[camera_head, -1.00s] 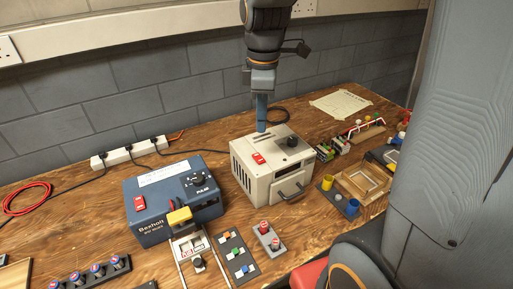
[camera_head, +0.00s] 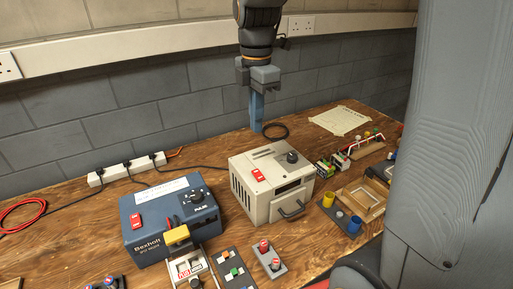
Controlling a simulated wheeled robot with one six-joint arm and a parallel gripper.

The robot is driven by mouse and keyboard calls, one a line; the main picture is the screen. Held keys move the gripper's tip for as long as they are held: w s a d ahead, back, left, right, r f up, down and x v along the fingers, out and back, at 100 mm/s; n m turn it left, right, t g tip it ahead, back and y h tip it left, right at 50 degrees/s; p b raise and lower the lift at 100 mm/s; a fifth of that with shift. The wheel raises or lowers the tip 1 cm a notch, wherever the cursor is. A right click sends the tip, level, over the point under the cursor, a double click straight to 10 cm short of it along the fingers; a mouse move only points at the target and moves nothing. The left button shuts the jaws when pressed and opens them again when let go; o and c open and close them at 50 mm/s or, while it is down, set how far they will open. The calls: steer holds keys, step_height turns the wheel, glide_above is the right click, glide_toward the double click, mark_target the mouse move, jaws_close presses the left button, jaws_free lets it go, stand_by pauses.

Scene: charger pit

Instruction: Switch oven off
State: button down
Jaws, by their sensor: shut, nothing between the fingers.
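The oven (camera_head: 265,197) is a cream metal box in the middle of the bench, with a front handle (camera_head: 292,209). On its top are a red rocker switch (camera_head: 258,175) and a black knob (camera_head: 292,157). My gripper (camera_head: 256,130) points down with its blue fingers shut and empty. It appears above and behind the oven's top, apart from the switch. How far it is from the oven in depth is hard to tell. The switch's on or off position is too small to read.
A blue Bexholt box (camera_head: 165,232) with its own red switch (camera_head: 136,222) stands left of the oven. A white power strip (camera_head: 125,170) lies along the wall. Small button blocks (camera_head: 269,257) sit in front. A wooden tray (camera_head: 366,197) and cups (camera_head: 329,199) stand to the right.

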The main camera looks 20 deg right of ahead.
steer(key=shift+s+d+r+p, duration=0.1)
steer(key=shift+s+p, duration=0.15)
steer(key=shift+s, duration=0.1)
steer(key=shift+s+d+r+p, duration=0.1)
steer(key=shift+s+p, duration=0.1)
steer(key=shift+s, duration=0.15)
steer(key=shift+r, duration=0.1)
step_height(320, 180, up, 14)
steer(key=s+p, duration=0.2)
steer(key=shift+d, duration=0.15)
stand_by(0.6)
steer(key=s+f+m, duration=0.5)
steer(key=f+m, duration=0.5)
steer(key=f, duration=0.2)
steer(key=s+f+m+t, duration=0.1)
steer(key=s+f+m, duration=0.4)
steer(key=f+m, duration=0.5)
steer(key=shift+f, duration=0.95)
